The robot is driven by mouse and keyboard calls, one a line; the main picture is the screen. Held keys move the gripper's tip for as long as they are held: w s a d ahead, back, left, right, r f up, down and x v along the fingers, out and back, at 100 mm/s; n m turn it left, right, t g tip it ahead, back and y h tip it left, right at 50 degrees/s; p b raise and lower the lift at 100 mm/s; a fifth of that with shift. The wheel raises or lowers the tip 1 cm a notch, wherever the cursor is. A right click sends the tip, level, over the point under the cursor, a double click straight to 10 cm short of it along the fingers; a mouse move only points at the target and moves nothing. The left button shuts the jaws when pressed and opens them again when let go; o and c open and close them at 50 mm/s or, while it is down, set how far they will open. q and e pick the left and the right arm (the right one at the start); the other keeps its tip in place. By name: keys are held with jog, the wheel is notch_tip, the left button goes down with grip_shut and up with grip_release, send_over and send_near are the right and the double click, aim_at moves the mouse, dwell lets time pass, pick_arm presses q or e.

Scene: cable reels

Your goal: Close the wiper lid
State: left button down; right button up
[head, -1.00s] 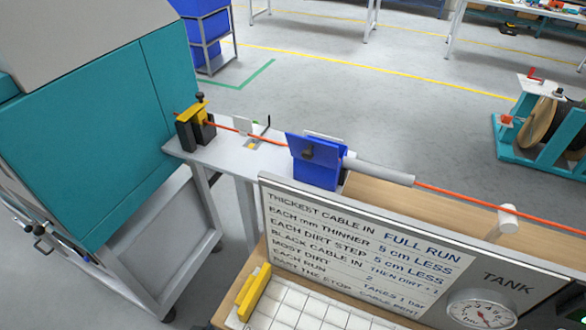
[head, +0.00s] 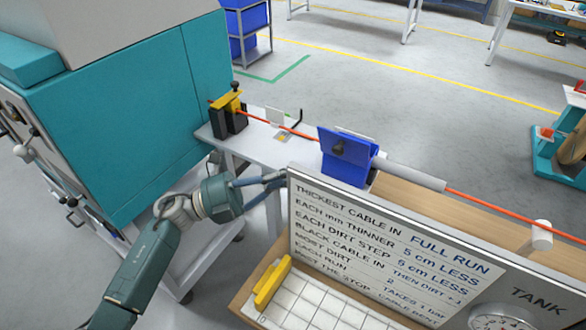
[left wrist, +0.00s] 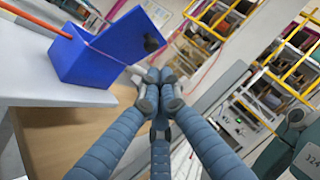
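The wiper is a blue box (head: 345,170) on the bench, with an orange cable running through it. Its blue lid (head: 335,141) stands open as a raised, tilted panel with a black knob. In the left wrist view the box (left wrist: 78,66), the raised lid (left wrist: 122,38) and the knob (left wrist: 151,44) show at upper left. My left gripper (head: 283,176) is left of and below the wiper, apart from it. In the left wrist view its fingertips (left wrist: 159,90) are together, with nothing visible between them. My right gripper is out of view.
A sign board (head: 390,240) stands in front of the wiper, close right of my left gripper. A yellow-topped black cable guide (head: 229,114) stands left on the bench. A grey tube (head: 412,175) extends right from the wiper. A teal cabinet (head: 130,120) is at left.

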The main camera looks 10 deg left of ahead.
aim_at(341, 153)
pick_arm(q)
jog(key=p+x, duration=0.2)
jog(key=x, duration=0.5)
jog(key=shift+d, duration=0.2)
jog(key=shift+w, duration=0.1)
